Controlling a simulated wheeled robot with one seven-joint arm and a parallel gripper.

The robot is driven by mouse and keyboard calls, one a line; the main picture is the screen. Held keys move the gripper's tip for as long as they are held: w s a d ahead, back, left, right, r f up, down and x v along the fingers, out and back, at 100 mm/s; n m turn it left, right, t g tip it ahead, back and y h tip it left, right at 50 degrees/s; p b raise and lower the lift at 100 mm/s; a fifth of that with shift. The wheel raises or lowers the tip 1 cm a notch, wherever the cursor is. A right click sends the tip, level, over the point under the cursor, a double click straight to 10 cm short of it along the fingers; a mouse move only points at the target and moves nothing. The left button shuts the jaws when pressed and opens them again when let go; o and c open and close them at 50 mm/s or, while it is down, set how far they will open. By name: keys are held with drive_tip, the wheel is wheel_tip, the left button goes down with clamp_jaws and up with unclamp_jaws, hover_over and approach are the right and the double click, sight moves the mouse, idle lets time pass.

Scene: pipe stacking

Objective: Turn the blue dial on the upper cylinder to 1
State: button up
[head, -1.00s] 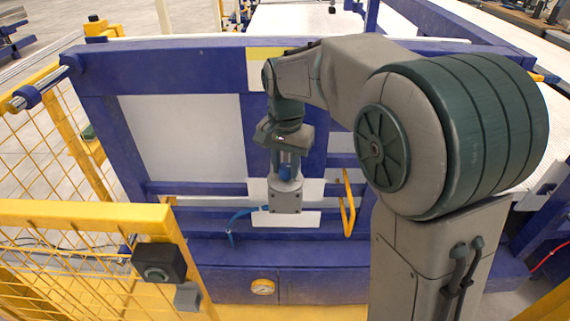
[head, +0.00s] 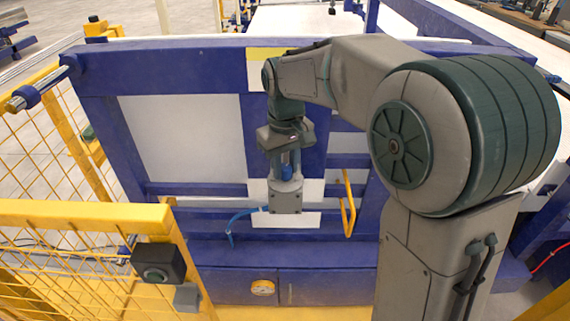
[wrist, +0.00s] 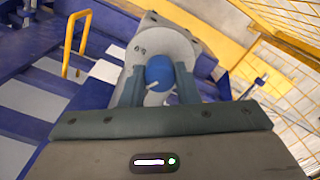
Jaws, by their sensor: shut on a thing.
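The grey cylinder (head: 285,198) stands upright on the blue frame in the head view, below my gripper. Its pale round top (wrist: 165,42) shows in the wrist view with small dark marks near the rim, too small to read for certain. The blue dial (wrist: 160,71) sits on that top and also shows in the head view (head: 287,173). It has a white pointer aimed toward the lower left in the wrist view. My gripper (wrist: 160,88) points down with one finger on each side of the dial, shut on it.
A blue curved tube or strap (head: 240,218) runs left from the cylinder. A yellow handle (head: 347,205) stands to its right. A yellow mesh fence (head: 80,215) with a black box (head: 158,262) is at the left.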

drive_tip(key=n, duration=0.7)
drive_tip(key=shift+r, duration=0.15)
drive_tip(key=n, duration=0.4)
drive_tip(key=shift+p, duration=0.35)
drive_tip(key=n, duration=0.3)
drive_tip(key=shift+n+p, duration=0.3)
drive_tip(key=n+p, duration=0.1)
drive_tip(key=n, duration=0.5)
drive_tip(key=shift+p, duration=0.3)
drive_tip(key=n+p, duration=0.2)
drive_tip(key=n, duration=0.3)
drive_tip(key=shift+n, duration=0.4)
drive_tip(key=o, duration=1)
